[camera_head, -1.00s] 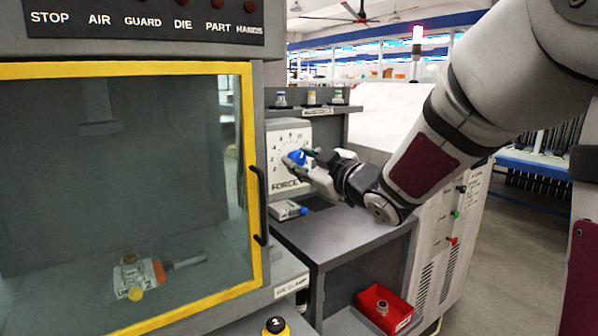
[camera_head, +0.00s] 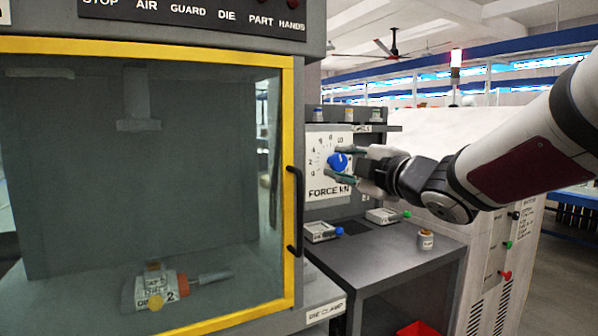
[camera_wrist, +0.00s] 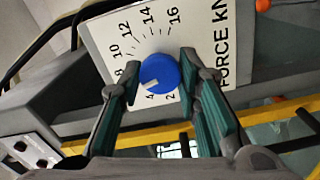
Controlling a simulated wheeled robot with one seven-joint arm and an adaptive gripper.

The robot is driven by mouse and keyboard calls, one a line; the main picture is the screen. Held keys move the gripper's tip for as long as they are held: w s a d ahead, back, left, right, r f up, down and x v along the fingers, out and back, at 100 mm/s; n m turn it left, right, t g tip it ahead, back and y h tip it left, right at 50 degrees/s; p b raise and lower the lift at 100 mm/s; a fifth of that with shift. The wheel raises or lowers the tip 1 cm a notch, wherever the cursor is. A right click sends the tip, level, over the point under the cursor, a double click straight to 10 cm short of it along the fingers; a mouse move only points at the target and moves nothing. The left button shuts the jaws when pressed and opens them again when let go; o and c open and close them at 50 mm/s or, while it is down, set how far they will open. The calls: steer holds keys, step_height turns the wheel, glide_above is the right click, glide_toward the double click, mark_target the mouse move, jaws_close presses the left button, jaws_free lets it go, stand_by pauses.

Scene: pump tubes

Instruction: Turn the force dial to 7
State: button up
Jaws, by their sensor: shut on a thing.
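The force dial is a round blue knob (camera_head: 338,162) on a white plate (camera_head: 314,172) printed "FORCE kN" with a number scale. In the wrist view the knob (camera_wrist: 159,72) shows a white mark pointing lower left, between the 4 and the 8. My left finger covers the scale around 6, so the exact reading is unclear. My gripper (camera_head: 340,162) is shut on the knob, one finger on either side. In the wrist view its green-padded fingertips (camera_wrist: 158,76) flank the knob.
A yellow-framed guard door (camera_head: 288,110) with a black handle (camera_head: 295,212) stands left of the dial. Below is a grey table (camera_head: 390,262) with small trays, including one with a blue knob (camera_head: 320,232), and a small jar (camera_head: 425,240). A red bin (camera_head: 418,328) sits lower.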

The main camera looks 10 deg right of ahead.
steer(key=shift+f, duration=0.1)
stand_by(0.4)
steer(key=o, duration=1.1)
steer(key=shift+o, duration=0.2)
steer(key=v, duration=1.2)
